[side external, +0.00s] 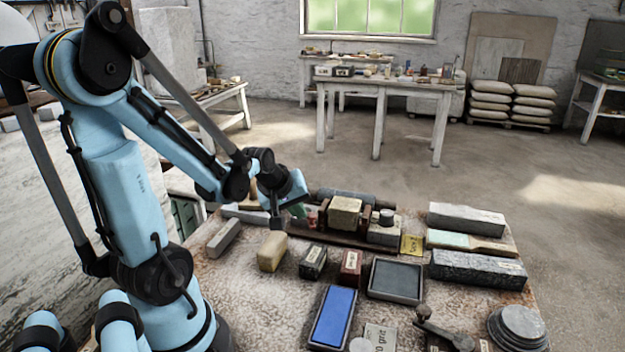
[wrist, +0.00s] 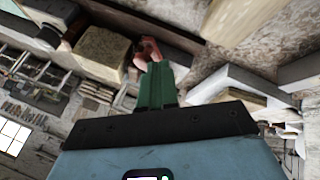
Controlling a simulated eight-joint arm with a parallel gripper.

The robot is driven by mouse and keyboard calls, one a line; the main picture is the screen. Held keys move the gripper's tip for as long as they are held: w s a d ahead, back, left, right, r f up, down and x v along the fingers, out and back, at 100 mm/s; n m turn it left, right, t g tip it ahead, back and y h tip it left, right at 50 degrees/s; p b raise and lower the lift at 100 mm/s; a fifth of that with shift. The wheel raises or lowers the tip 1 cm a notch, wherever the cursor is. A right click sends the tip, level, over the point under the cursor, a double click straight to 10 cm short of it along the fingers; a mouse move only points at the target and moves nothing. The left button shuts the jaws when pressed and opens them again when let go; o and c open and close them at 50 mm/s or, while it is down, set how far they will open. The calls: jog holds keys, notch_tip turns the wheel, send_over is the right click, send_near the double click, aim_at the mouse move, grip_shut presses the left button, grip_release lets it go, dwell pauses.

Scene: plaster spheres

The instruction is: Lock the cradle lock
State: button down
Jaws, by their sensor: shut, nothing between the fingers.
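The cradle (side external: 325,238) is a long dark wooden holder near the back of the bench, with a tan block (side external: 345,211) held in it; the block also shows in the wrist view (wrist: 100,54). A small reddish part (side external: 311,218), which looks like the cradle lock, is at the cradle's left end. It shows in the wrist view (wrist: 147,48) just beyond my fingertips. My gripper (side external: 299,211) has green fingers, shut and empty, close to the left of the reddish part. In the wrist view the fingers (wrist: 156,82) overlap its lower edge; I cannot tell whether they touch.
Several stones and blocks crowd the bench, including a tan block (side external: 272,251), a dark tray (side external: 395,280) and a blue stone (side external: 334,317) in front. A dark cylinder (side external: 345,195) lies behind the cradle. A yellow tag (side external: 411,244) is at its right end.

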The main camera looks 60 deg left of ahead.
jog(key=shift+s+a+r, duration=0.1)
jog(key=shift+s+r, duration=0.15)
jog(key=shift+s, duration=0.8)
jog(key=shift+s+a+r, duration=0.1)
jog(key=shift+s+r, duration=0.15)
jog(key=shift+s, duration=0.75)
jog(key=shift+w+d+v, duration=0.25)
jog(key=shift+d+v, duration=0.15)
jog(key=shift+v, duration=4.35)
jog(key=w+d+f+m+h, duration=0.1)
jog(key=w+d+m, duration=0.2)
jog(key=d+m, duration=0.4)
jog(key=w+d+m+t+h, duration=0.1)
jog(key=w+d+m+h, duration=0.1)
jog(key=w+d+m, duration=0.2)
jog(key=d+m, duration=0.3)
jog(key=d, duration=0.2)
jog(key=shift+w+f, duration=0.3)
jog(key=shift+f, duration=0.1)
